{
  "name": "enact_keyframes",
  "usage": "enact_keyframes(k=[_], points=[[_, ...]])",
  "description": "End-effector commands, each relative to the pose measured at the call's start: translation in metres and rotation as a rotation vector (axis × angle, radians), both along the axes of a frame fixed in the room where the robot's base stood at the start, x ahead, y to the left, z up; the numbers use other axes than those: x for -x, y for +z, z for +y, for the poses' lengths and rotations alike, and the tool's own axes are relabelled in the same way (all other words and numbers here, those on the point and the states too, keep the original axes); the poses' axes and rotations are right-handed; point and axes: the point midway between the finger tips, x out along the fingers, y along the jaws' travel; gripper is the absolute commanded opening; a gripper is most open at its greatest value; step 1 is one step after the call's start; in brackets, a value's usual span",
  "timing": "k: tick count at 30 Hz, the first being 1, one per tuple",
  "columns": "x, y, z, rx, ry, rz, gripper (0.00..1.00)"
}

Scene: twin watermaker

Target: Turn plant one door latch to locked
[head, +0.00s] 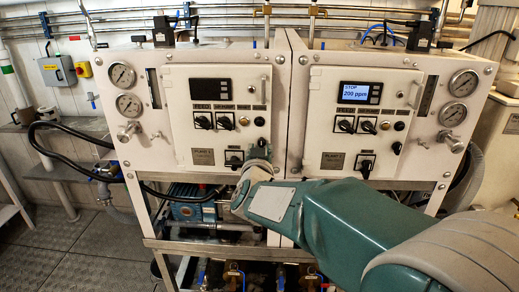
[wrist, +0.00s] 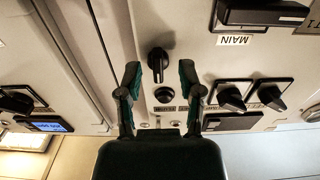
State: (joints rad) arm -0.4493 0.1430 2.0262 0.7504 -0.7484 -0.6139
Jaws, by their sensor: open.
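The plant one door (head: 214,105) is the left light panel in the head view, and it looks closed. A black knob (wrist: 158,60), which looks like its latch, shows in the wrist view near the door's edge, its grip lying along the picture's vertical. My gripper (wrist: 160,76) is open, with one finger on each side of the knob in the picture. I see no contact, and the remaining distance is hard to tell. In the head view my gripper (head: 258,152) is at the door's lower right and hides the latch area.
Close by are a round black button (wrist: 164,95), rotary switches (wrist: 231,96) and the MAIN switch (wrist: 262,13). The plant two door (head: 358,125), with its lit display (head: 360,92), is to the right in the head view. Pipes and a blue pump (head: 187,207) are below.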

Motion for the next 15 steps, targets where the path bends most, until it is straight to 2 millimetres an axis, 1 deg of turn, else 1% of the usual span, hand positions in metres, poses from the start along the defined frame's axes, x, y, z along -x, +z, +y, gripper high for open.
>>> enact_keyframes(k=[9, 12, 15], points=[[0.064, 0.000, 0.004, 0.000, 0.004, 0.000, 0.49], [0.083, -0.001, 0.005, 0.002, 0.004, 0.001, 0.49], [0.098, -0.001, 0.006, 0.001, 0.003, 0.001, 0.49]])
